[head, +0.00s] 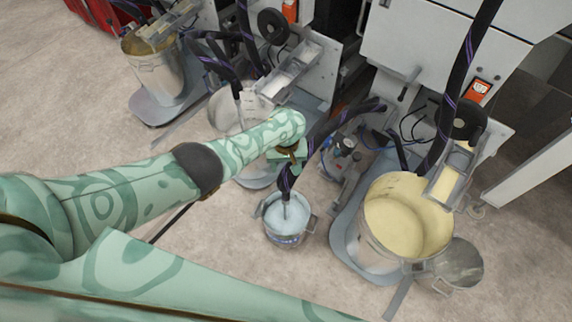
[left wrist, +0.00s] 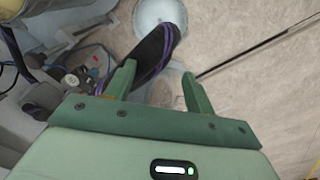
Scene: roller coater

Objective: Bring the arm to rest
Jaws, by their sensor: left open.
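My left arm (head: 130,190) reaches from the left across the head view, over the floor toward the machines. My left gripper (head: 291,160) is at its far end, above and slightly left of a small bucket of pale blue liquid (head: 287,222). In the left wrist view the gripper (left wrist: 159,76) has its two green fingers apart. A black hose with purple stripes (left wrist: 155,55) shows in the gap between them. I cannot tell whether the hose touches a finger. My right gripper is not in view.
A large drum of cream paint (head: 400,232) stands right of the gripper. Another drum (head: 157,72) stands at the upper left. Hoses (head: 320,137) hang close to the gripper, with machine cabinets (head: 440,50) behind. Open floor (head: 60,100) lies at the left.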

